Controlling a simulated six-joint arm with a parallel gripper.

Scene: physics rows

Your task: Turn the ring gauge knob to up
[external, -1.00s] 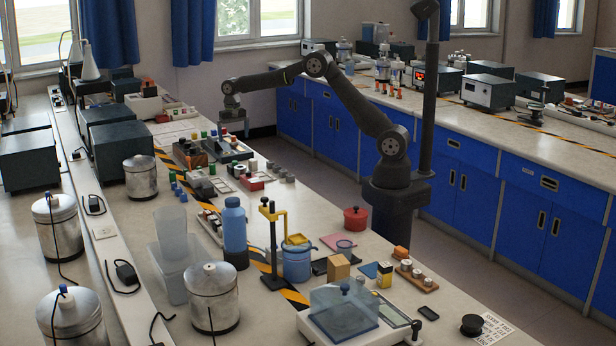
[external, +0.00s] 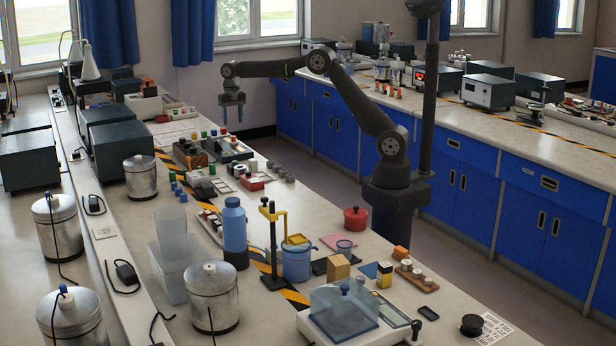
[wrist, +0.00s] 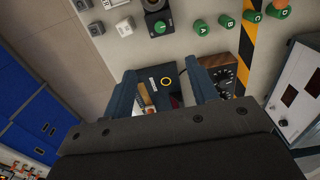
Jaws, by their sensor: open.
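My gripper (external: 232,121) hangs high over the far right part of the bench, pointing down. It also shows in the wrist view (wrist: 162,80), its two fingers apart with nothing held. Which of these carries the ring gauge knob is unclear, and I cannot read any knob's direction. In the external view the dark panel (external: 233,151) lies beneath my gripper.
Green lettered knobs (wrist: 201,27) stand along the bench near the panel. Small grey blocks (wrist: 125,26) lie at the upper left of the wrist view. A white instrument (wrist: 295,100) stands at the right. The air around my gripper is free.

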